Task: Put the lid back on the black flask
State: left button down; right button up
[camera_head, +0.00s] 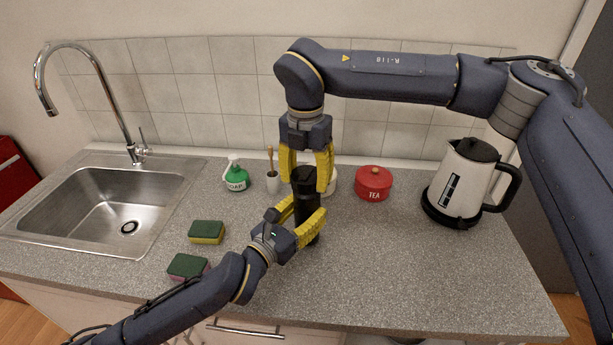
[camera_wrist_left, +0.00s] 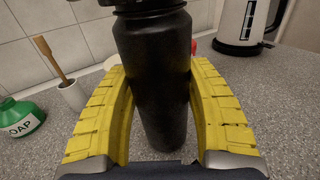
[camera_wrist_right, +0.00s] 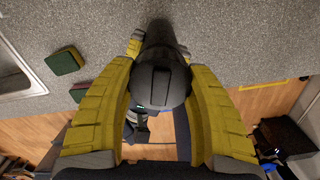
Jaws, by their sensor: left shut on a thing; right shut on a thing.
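The black flask (camera_head: 308,207) is upright near the middle of the counter; its body fills the middle of the left wrist view (camera_wrist_left: 157,75). My left gripper (camera_head: 306,214) is shut around the flask's body from the front left. My right gripper (camera_head: 305,183) points down from above and is shut on the black lid (camera_head: 303,176) at the flask's top. The lid shows from above between the yellow fingers in the right wrist view (camera_wrist_right: 160,88). The lid is in line with the flask, but the fingers hide whether it is fully seated.
A green soap bottle (camera_head: 236,178), a brush in a white holder (camera_head: 273,183), a red tea tin (camera_head: 374,184) and a kettle (camera_head: 463,185) stand behind. Two sponges (camera_head: 206,232) (camera_head: 187,267) lie at left, beside the sink (camera_head: 100,205). The counter's front right (camera_head: 420,280) is clear.

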jog(key=m, duration=0.9)
jog(key=shift+m, duration=0.4)
jog(key=m, duration=0.4)
jog(key=shift+m, duration=0.3)
jog(key=m, duration=0.6)
jog(key=o, duration=1.1)
notch_tip(320, 180, up, 12)
jog(key=shift+s, duration=0.1)
jog(key=shift+f, duration=0.1)
